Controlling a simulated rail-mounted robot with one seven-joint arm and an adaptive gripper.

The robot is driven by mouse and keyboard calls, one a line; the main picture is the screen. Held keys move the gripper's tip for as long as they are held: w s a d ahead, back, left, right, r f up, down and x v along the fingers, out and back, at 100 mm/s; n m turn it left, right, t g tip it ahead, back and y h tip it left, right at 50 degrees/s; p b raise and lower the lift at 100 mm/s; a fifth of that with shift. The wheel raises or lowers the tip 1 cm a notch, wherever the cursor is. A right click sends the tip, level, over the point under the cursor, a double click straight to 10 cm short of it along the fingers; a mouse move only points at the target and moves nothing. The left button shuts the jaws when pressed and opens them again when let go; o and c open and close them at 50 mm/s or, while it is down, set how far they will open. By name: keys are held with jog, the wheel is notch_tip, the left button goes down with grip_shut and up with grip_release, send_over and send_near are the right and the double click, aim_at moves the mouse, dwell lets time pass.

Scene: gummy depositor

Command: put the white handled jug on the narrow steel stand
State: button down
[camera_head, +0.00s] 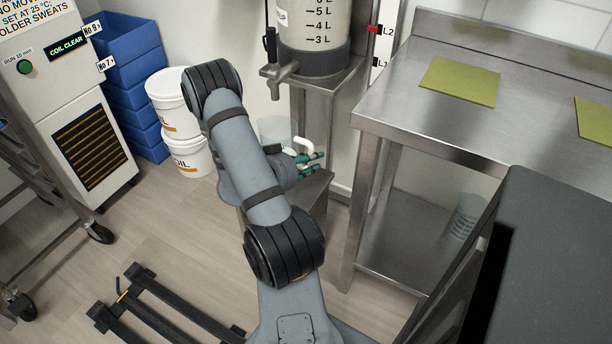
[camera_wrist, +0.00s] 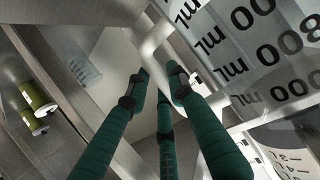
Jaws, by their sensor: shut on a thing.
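The white handled jug (camera_head: 273,128) is mostly hidden behind my arm in the head view; part of its pale body and its white handle (camera_head: 304,144) show. In the wrist view the jug's clear wall with black mL marks (camera_wrist: 245,50) fills the upper right. My gripper (camera_head: 310,160) has green fingers, and they are closed on the handle, also seen in the wrist view (camera_wrist: 157,78). The narrow steel stand (camera_head: 318,188) is below the gripper, under the tank's tap, partly hidden by my arm. I cannot tell whether the jug touches it.
A marked tank (camera_head: 315,28) with a tap (camera_head: 281,76) is above the jug. A steel table (camera_head: 385,110) with green mats stands close on the right. White buckets (camera_head: 187,155) and blue bins (camera_head: 135,90) stand on the left. The floor at left is partly clear.

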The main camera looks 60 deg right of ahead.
jog(key=shift+f+b, duration=0.6)
jog(key=shift+f, duration=1.6)
jog(key=shift+f, duration=0.15)
jog(key=c, duration=1.5)
grip_release()
jog(key=shift+a+r, duration=0.2)
jog(key=shift+r, duration=0.05)
jog(key=p+v, duration=0.3)
jog(key=v, duration=0.8)
jog(key=shift+a, duration=0.3)
